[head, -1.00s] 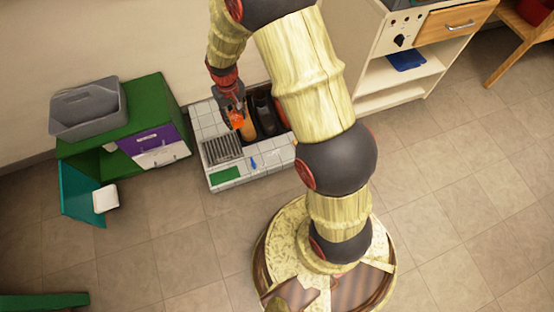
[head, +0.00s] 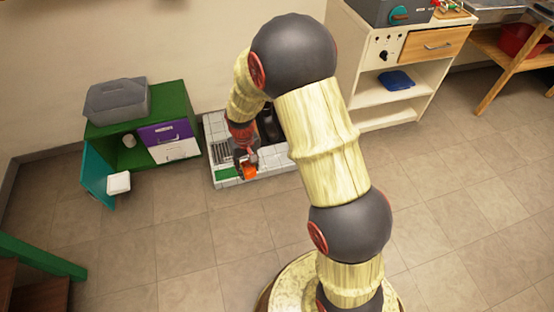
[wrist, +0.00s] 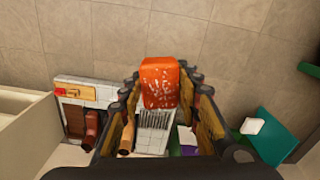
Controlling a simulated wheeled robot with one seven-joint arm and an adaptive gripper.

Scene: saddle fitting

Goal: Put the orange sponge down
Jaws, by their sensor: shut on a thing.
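The orange sponge (wrist: 160,84) is held between the fingertips of my gripper (wrist: 160,92) in the wrist view, with pale specks on its face. In the head view the sponge (head: 249,172) shows just below my gripper (head: 246,160), over the front part of the white tiled counter (head: 272,164). I cannot tell whether the sponge touches the tiles. My gripper hides part of the counter.
A green pad (head: 226,174) and a metal drain grid (head: 221,153) lie on the counter's left. A green cabinet (head: 184,105) with an open teal door (head: 97,178) stands left, a grey bin (head: 116,101) on top. A cream shelf unit (head: 372,101) stands right. Floor in front is clear.

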